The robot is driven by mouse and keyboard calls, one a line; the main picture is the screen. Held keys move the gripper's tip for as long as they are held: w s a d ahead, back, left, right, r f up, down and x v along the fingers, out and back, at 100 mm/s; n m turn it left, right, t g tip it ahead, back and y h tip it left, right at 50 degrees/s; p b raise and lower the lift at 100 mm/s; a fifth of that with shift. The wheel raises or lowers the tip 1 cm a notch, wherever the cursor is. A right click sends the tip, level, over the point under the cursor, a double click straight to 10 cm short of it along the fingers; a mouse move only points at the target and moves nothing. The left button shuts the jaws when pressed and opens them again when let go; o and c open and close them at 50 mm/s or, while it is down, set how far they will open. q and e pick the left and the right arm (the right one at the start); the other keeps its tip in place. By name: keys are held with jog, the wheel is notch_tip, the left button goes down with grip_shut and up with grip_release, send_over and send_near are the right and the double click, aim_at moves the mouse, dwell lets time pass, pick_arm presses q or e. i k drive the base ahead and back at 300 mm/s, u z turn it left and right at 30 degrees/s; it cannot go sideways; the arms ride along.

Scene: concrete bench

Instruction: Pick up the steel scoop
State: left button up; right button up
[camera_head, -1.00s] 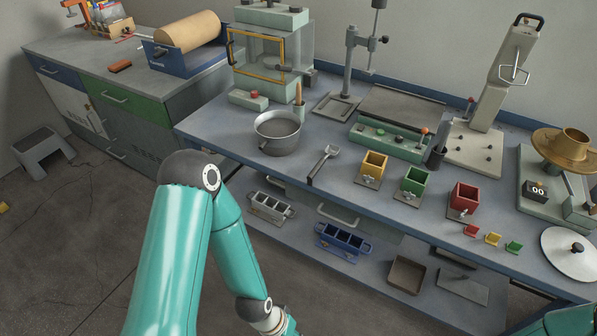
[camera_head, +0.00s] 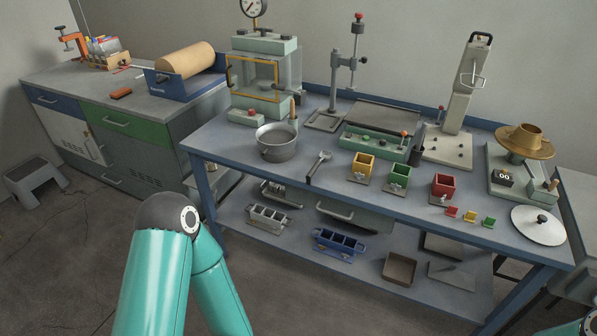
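The steel scoop (camera_head: 318,166) lies on the blue-grey bench top (camera_head: 225,143), between the metal pot (camera_head: 277,142) and the yellow cube mould (camera_head: 362,167). Its dark handle points toward the bench's front edge and its metal end points to the back. Nothing touches it. My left arm comes in at the lower left, in front of the bench, and its gripper is below the picture. Only a small piece of my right arm shows at the lower right corner; its gripper is out of view.
Green (camera_head: 399,176) and red (camera_head: 443,187) cube moulds stand right of the scoop. A green tray unit (camera_head: 376,143) is behind. A scale with a brass pan (camera_head: 525,141) and a round steel lid (camera_head: 538,226) are at the right. The lower shelf holds several moulds.

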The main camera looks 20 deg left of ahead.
aim_at(325, 155)
jog(key=z, duration=0.15)
jog(key=i, duration=0.9)
